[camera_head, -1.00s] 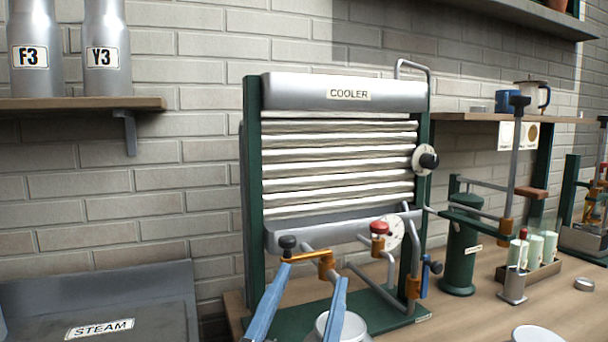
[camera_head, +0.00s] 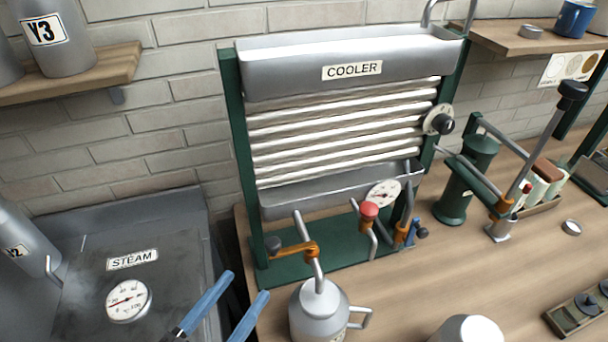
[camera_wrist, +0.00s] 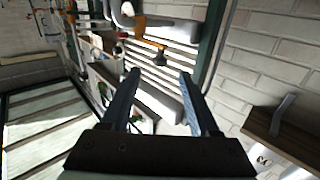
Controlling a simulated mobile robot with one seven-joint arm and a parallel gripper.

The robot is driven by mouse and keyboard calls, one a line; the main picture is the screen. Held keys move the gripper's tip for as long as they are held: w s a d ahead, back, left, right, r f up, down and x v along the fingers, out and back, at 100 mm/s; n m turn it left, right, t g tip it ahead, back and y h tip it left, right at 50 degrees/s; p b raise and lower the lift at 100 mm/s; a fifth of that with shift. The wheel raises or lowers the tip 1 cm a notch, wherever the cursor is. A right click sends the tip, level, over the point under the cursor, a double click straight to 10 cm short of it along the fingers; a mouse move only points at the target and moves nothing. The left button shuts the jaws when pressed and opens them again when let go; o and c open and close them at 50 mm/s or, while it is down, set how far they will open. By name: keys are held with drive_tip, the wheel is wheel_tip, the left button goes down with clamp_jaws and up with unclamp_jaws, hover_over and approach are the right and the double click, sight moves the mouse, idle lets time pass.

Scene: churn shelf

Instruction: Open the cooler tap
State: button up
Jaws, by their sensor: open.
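The grey cooler (camera_head: 352,75), labelled COOLER, stands in a green frame on the wooden bench. Its orange tap (camera_head: 314,250) sits on the outlet pipe below the lower trough; a lever reaches left from it to a dark knob (camera_head: 273,243). The tap also shows in the wrist view (camera_wrist: 150,42). The pipe runs down to the mouth of a grey can (camera_head: 318,312) with a side handle. My gripper (camera_head: 246,285), blue-fingered, is open and empty, below and left of the dark knob and apart from it. In the wrist view my gripper (camera_wrist: 159,75) has the knob beyond its fingertips.
A grey STEAM unit (camera_head: 132,260) with a dial stands at left. A red knob (camera_head: 369,210) and a white dial (camera_head: 383,193) are right of the tap. A green hand pump (camera_head: 455,190) stands further right. A shelf (camera_head: 75,75) is at upper left.

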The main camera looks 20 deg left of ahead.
sight(277, 240)
drive_tip(key=w+p, duration=0.1)
drive_tip(key=w, duration=0.2)
drive_tip(key=w+d+p, duration=0.1)
drive_tip(key=w+p, duration=0.1)
drive_tip(key=w, duration=0.2)
drive_tip(key=w+d+p, duration=0.1)
drive_tip(key=w, duration=0.2)
drive_tip(key=shift+w+r, duration=0.35)
drive_tip(key=shift+w+d+f+p, duration=0.1)
drive_tip(key=shift+w+p, duration=0.1)
drive_tip(key=shift+w, duration=0.25)
drive_tip(key=shift+w+d+f+p, duration=0.1)
drive_tip(key=shift+w+p, duration=0.1)
drive_tip(key=shift+w, duration=0.25)
clamp_jaws()
